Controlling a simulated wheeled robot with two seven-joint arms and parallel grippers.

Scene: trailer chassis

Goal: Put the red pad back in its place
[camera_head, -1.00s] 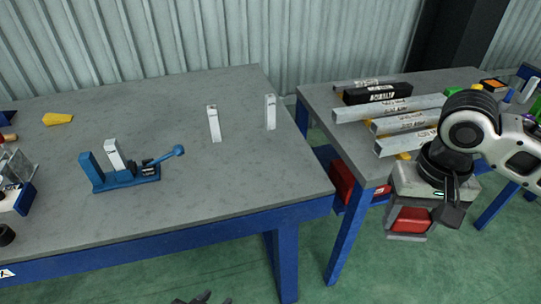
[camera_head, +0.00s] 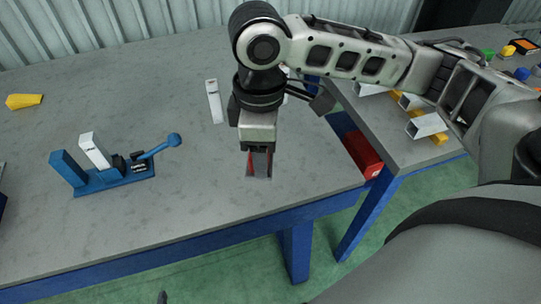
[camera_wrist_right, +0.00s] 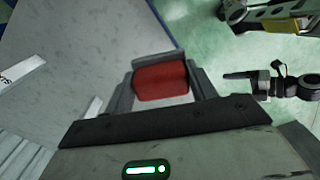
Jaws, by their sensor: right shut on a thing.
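My right gripper (camera_head: 258,170) hangs over the front right part of the near table, pointing down. In the right wrist view its two fingers (camera_wrist_right: 160,80) are shut on the red pad (camera_wrist_right: 160,82), one finger at each side. A sliver of red shows between the fingers in the head view; the rest of the pad is hidden there. My left gripper (camera_wrist_right: 245,86) shows at the right of the right wrist view, with a gap between its fingers and nothing visible in it. In the head view only a small tip shows at the bottom edge.
A blue fixture (camera_head: 110,180) with a white block (camera_head: 95,150) and a blue-handled lever stands on the table (camera_head: 200,215) at left. A second table (camera_head: 400,150) holds metal tubes. The middle tabletop is clear.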

